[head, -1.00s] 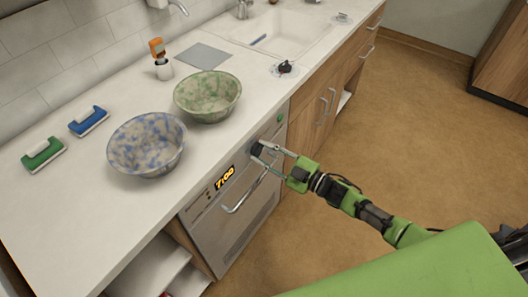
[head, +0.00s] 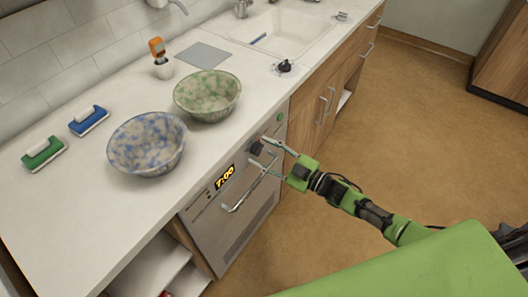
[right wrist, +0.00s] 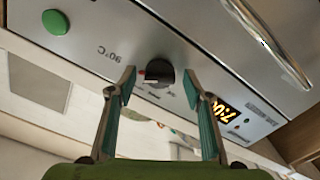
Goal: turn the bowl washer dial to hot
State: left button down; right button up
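The bowl washer (head: 222,232) is a steel-fronted unit under the counter with an orange-lit display. Its black dial (head: 257,148) is on the front panel; it also shows in the right wrist view (right wrist: 158,74). There, a red mark on the dial points left, roughly toward an upside-down "90°C" label (right wrist: 108,53). My right gripper (right wrist: 161,83) is open, its fingers on either side of the dial with visible gaps. In the head view the right gripper (head: 258,149) reaches the panel from the right. My left gripper is not in view.
A bar handle (head: 245,194) crosses the washer front close to my right gripper. A green button (right wrist: 55,22) is on the panel. A blue-speckled bowl (head: 147,146) and a green-speckled bowl (head: 207,97) stand on the counter above.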

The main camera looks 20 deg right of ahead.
jog(key=v, duration=1.2)
dwell(0.5)
jog(key=s+d+f+m+h, duration=0.1)
jog(key=d+f+m+h, duration=0.15)
jog(key=f, duration=0.55)
jog(key=s+d+f+m+h, duration=0.1)
jog(key=d+f+m+h, duration=0.15)
jog(key=f, duration=0.45)
jog(key=s+d+f+m+g+h, duration=0.1)
jog(key=s+f+m+g+h, duration=0.1)
jog(key=s+f, duration=0.45)
jog(key=s+d+f+m+g+h, duration=0.1)
jog(key=s+f+g+h, duration=0.25)
jog(key=f, duration=0.65)
jog(key=s+a+f+m+g, duration=0.1)
jog(key=s+f, duration=0.3)
jog(key=s, duration=0.5)
jog(key=s+a+f+m+g, duration=0.1)
jog(key=s+a+f+g, duration=0.3)
jog(key=s, duration=0.6)
jog(key=s+a+f+m+g, duration=0.1)
jog(key=s+f, duration=0.4)
jog(key=s, duration=0.5)
jog(key=shift+s+a+f+g, duration=0.2)
jog(key=shift+a+g, duration=0.65)
jog(key=shift+a, duration=0.1)
